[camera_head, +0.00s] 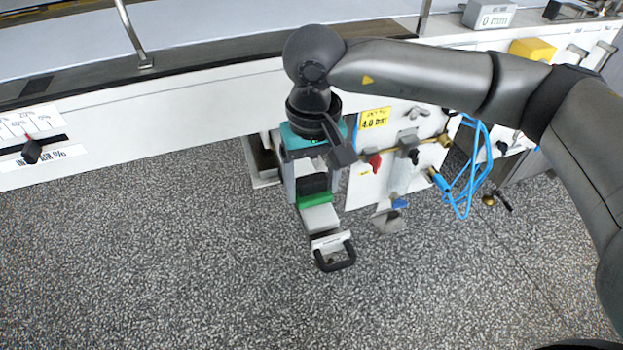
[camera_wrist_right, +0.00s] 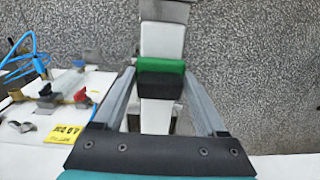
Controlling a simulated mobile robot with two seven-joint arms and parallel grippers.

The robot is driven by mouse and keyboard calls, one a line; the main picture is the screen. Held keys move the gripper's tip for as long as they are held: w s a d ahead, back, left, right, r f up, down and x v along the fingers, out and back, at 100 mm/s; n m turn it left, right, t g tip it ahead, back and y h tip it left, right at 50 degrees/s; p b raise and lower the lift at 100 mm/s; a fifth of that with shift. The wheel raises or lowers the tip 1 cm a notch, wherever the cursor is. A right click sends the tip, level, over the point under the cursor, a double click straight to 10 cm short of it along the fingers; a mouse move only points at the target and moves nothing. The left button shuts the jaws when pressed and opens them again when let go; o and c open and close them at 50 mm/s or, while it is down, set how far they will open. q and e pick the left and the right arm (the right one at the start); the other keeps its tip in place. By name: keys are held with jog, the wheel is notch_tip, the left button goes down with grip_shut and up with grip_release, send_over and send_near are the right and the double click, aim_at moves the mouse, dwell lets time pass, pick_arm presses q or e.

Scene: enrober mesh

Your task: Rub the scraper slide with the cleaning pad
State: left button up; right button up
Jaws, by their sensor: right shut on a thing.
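My right gripper (camera_head: 314,190) points down at the scraper slide and is shut on the cleaning pad, a black block with a green face (camera_head: 315,201). In the right wrist view the pad (camera_wrist_right: 160,66) sits between the two grey fingers. The scraper slide (camera_head: 320,218) is a pale bar that sticks out from the machine front, with a black loop handle (camera_head: 336,262) at its outer end. The pad lies across the slide and seems to touch it, but exact contact cannot be told. The slide's inner part is partly hidden by my gripper. My left gripper is not in view.
The white machine front (camera_head: 200,118) runs behind. The speckled floor (camera_head: 150,260) in front is clear.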

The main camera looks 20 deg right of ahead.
aim_at(312, 179)
jog(key=shift+r+p, duration=1.7)
jog(key=shift+r, duration=1.3)
jog(key=shift+r+p, duration=0.65)
jog(key=shift+r, duration=0.85)
